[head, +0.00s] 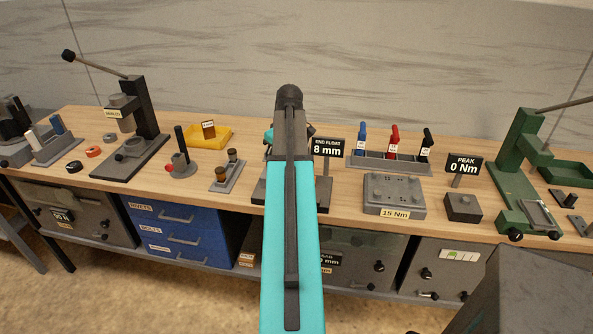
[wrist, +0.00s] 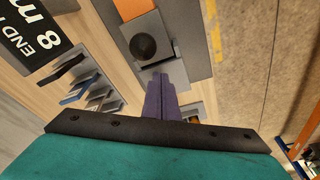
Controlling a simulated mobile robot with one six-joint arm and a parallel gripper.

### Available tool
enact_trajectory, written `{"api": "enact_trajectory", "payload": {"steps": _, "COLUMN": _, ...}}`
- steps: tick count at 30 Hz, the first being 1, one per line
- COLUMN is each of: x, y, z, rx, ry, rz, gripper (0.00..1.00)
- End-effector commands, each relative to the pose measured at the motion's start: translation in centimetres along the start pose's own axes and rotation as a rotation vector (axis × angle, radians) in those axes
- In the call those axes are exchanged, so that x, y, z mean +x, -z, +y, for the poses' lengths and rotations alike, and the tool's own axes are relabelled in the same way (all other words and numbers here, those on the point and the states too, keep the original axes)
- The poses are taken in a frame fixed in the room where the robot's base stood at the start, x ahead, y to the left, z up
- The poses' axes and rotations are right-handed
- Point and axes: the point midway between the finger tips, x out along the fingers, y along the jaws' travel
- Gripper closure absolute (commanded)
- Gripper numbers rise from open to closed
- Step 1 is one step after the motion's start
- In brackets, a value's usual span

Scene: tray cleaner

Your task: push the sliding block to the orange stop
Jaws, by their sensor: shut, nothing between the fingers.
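In the wrist view, the grey sliding block (wrist: 148,30) with a dark round knob (wrist: 143,46) sits on a dark base plate (wrist: 190,35). The orange stop (wrist: 132,7) shows at the top edge of the picture, close beyond the block; I cannot tell whether they touch. My gripper (wrist: 158,78) is shut and empty. Its purple fingertips are at the block's side away from the orange stop, near a grey piece there; contact is unclear. In the head view, my arm hides the gripper, block and stop; only edges of the fixture (head: 258,190) show.
A sign reading "END FLOAT 8 mm" (head: 326,148) stands just right of my arm; it also shows in the wrist view (wrist: 32,38). A rack of coloured handles (head: 389,160) and a 15 Nm block (head: 394,195) are further right. A small two-knob fixture (head: 227,177) stands left.

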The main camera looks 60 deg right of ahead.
Motion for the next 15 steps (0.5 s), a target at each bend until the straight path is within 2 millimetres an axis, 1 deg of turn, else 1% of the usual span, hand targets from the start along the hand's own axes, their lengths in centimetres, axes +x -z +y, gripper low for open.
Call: {"api": "enact_trajectory", "payload": {"steps": 15, "x": -0.12, "y": -0.6, "z": 0.35, "rx": 0.001, "ry": 0.0, "rz": 0.0, "gripper": 1.0}}
